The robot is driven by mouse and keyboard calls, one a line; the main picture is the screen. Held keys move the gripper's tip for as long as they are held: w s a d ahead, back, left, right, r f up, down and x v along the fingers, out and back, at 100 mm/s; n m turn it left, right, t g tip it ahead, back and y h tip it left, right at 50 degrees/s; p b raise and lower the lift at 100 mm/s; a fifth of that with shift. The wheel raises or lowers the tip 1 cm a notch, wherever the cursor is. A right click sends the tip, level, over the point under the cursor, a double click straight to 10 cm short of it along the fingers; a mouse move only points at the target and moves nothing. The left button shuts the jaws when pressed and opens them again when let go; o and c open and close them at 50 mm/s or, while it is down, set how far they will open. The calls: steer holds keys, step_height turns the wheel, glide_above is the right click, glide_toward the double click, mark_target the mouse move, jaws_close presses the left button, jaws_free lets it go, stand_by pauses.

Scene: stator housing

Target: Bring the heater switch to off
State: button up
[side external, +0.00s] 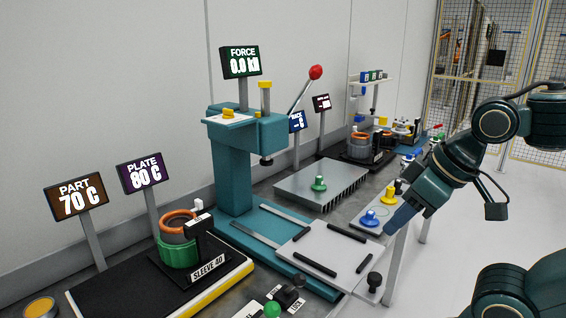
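I cannot tell for sure which control is the heater switch. A small black switch (289,297) with white labels sits at the front edge near the bottom centre, and its wording is too small to read surely. The PLATE display (143,173) reads 80 C and the PART display (77,199) reads 70 C. My gripper (391,229) points down at the right side of the bench, close beside a blue knob (370,218). It is well to the right of the black switch. Its fingers are seen edge-on, so their opening does not show.
A teal press (232,165) with a red-knobbed lever stands mid-bench. A plate (327,250) with black bars lies in front. A green ring (178,252) with an orange ring sits by a SLEEVE 40 sign (208,266). A finned block (300,186) carries a green knob. A green button (272,310) is near the switch.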

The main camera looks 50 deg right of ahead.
steer(key=shift+o, duration=0.2)
steer(key=g, duration=0.4)
glide_toward(274, 306)
steer(key=shift+w+f, duration=0.15)
steer(key=shift+f, duration=0.2)
steer(key=shift+w+f, duration=0.15)
steer(key=shift+f, duration=1.2)
steer(key=shift+w+f, duration=0.2)
steer(key=shift+f, duration=1.1)
steer(key=shift+w+f, duration=0.15)
steer(key=shift+f, duration=1.2)
steer(key=shift+f, duration=0.25)
